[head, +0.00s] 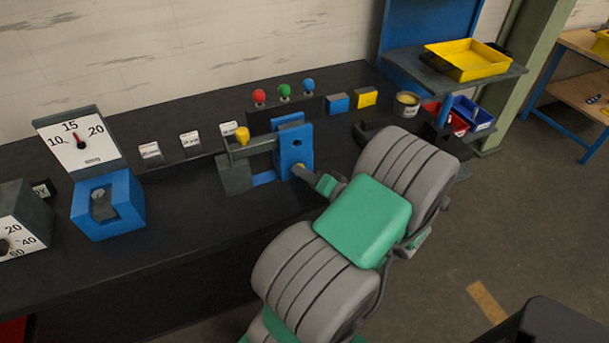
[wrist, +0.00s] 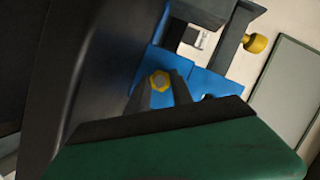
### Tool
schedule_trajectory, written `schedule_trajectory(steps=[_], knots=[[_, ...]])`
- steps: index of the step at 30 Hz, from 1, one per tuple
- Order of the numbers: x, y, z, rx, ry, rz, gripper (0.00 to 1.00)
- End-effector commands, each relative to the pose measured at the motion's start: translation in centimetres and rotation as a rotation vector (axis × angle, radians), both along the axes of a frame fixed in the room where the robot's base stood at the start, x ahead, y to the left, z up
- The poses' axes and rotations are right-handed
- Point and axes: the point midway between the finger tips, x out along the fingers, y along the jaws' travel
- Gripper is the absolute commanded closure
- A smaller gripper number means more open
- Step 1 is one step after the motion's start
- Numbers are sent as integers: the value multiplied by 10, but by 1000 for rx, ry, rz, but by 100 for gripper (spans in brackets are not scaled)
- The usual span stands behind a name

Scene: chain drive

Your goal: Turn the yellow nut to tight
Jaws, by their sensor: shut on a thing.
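The yellow nut (wrist: 160,80) sits on the face of a blue upright block (head: 296,142) on the bench. My gripper (wrist: 160,92) is at the nut, with its two dark fingers on either side of it, shut on it. The fingers partly hide the nut there. I cannot tell from these frames how tight it is.
A yellow knob (head: 242,134) stands on a grey bracket left of the blue block. Red, green and blue ball knobs (head: 284,90) stand behind it. A dial marked 10, 15, 20 (head: 80,143) and a blue holder (head: 108,204) are at left. The front bench surface is clear.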

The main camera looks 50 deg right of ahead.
Motion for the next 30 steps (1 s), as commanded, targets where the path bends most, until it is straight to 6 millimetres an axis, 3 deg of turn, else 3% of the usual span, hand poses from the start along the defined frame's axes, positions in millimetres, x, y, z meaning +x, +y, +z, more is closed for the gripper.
schedule_trajectory(steps=[14, 15, 23, 30], knots=[[0, -1, 0, 19, -12, -2, 100], [0, -1, 0, 19, -12, -2, 72], [0, 0, 0, 20, -11, 0, 51], [0, 0, 0, 20, -11, 0, 51]])
